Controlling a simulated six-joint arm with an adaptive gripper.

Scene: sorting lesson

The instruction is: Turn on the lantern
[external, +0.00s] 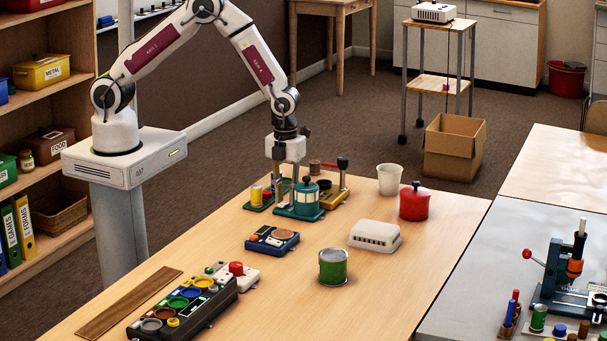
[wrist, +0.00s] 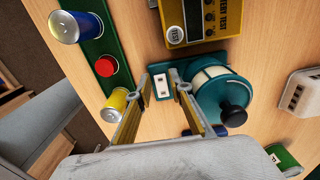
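The lantern is a teal body with a cream band and a black knob. It stands on a teal base in the external view (external: 307,196), and its body shows right of my gripper in the wrist view (wrist: 218,92). A white switch plate (wrist: 161,88) sits on the base beside the lantern body. My gripper (external: 285,190) points down over the switch side of the base. Its fingers are apart in the wrist view (wrist: 161,80), with the switch plate seen between them and nothing held. I cannot tell whether the fingertips touch the base.
A yellow tester (wrist: 195,18) stands close behind the lantern. A green tray (wrist: 92,46) holds a blue can, a red button and a yellow can (wrist: 116,101) close to my left finger. A red pot (external: 414,203) and white cup (external: 390,180) stand right. The table's front right is clear.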

